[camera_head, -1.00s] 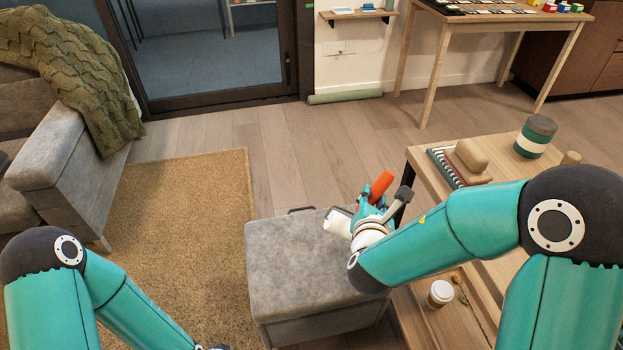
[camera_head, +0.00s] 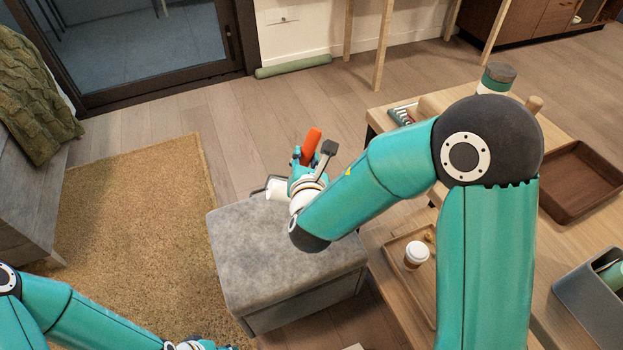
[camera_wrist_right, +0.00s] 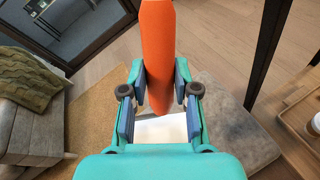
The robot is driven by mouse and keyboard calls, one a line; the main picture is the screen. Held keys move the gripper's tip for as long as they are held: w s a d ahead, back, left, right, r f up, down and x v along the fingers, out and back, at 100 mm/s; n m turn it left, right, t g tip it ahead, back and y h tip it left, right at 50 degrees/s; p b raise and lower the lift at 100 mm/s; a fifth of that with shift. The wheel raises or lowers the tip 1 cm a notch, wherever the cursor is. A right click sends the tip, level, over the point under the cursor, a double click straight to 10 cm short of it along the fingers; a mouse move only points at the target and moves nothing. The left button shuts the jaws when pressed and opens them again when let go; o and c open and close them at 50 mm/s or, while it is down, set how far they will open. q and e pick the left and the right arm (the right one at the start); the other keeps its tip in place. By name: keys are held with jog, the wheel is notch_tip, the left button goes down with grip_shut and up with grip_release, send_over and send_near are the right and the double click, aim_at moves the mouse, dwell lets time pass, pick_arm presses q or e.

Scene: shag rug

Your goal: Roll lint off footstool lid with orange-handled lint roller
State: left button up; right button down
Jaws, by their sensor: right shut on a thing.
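The grey footstool lid (camera_head: 250,262) is below and in front of me, with faint lighter specks on top. My right gripper (camera_head: 306,163) is above the lid's far side, shut on the orange handle (camera_head: 311,143) of the lint roller. The handle also shows between both fingers in the right wrist view (camera_wrist_right: 157,60). The white roller head (camera_head: 275,189) is at the lid's far edge; I cannot tell whether it touches. My left gripper (camera_head: 200,345) is low at the bottom edge, mostly cut off, and its fingers are not clear.
The wooden table (camera_head: 385,248) at right holds a tray with a paper cup (camera_head: 416,255), a brown tray (camera_head: 580,180) and a grey bin (camera_head: 592,300). A tan rug (camera_head: 130,230) lies left of the footstool. Bare floor is beyond it.

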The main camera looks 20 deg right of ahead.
notch_tip(320, 180, down, 12)
jog(key=w+n+b, duration=0.2)
jog(key=b, duration=0.9)
jog(key=shift+t+h+b, duration=0.3)
jog(key=shift+t, duration=0.1)
